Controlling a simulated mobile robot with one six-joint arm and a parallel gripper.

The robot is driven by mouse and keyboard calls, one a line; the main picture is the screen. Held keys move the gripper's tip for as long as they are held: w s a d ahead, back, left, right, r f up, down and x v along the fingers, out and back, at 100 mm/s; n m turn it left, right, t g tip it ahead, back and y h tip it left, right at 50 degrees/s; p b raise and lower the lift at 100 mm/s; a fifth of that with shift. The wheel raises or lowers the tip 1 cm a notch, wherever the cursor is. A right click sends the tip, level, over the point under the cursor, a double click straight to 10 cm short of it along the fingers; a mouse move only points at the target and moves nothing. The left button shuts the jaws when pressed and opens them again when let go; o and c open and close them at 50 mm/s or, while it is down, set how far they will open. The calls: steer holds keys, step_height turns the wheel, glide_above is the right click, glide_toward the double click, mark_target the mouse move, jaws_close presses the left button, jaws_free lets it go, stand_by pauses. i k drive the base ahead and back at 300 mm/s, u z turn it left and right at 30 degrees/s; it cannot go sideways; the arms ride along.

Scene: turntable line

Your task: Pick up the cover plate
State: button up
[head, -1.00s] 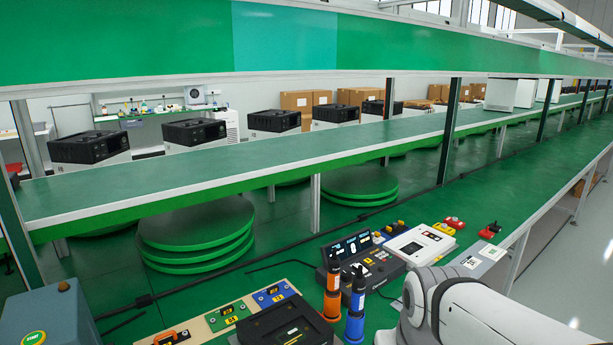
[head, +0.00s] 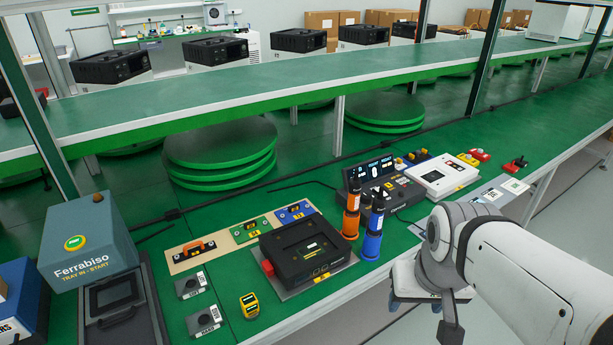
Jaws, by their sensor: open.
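No part is clearly marked as the cover plate. A flat white panel (head: 440,174) with dark markings and a yellow label lies at the back right of the green bench, and I cannot tell if it is the plate. A black boxy unit (head: 304,250) sits on a grey base at the bench's front middle. My gripper (head: 424,303) shows partly at the lower right, under my white arm, in front of the bench edge. It is open, with nothing seen in it, and apart from the panel and the black unit.
Orange (head: 351,216) and blue (head: 373,232) drivers stand right of the black unit. A black console (head: 381,188) is behind them. A blue-grey start box (head: 90,240) and dark tray (head: 122,300) are at left. A green conveyor (head: 270,88) crosses behind. Small coloured blocks lie around.

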mark_target(294, 212)
steer(key=u, duration=3.1)
steer(key=k, duration=1.05)
steer(key=z, duration=2.2)
steer(key=i, duration=0.1)
steer(key=u, duration=0.3)
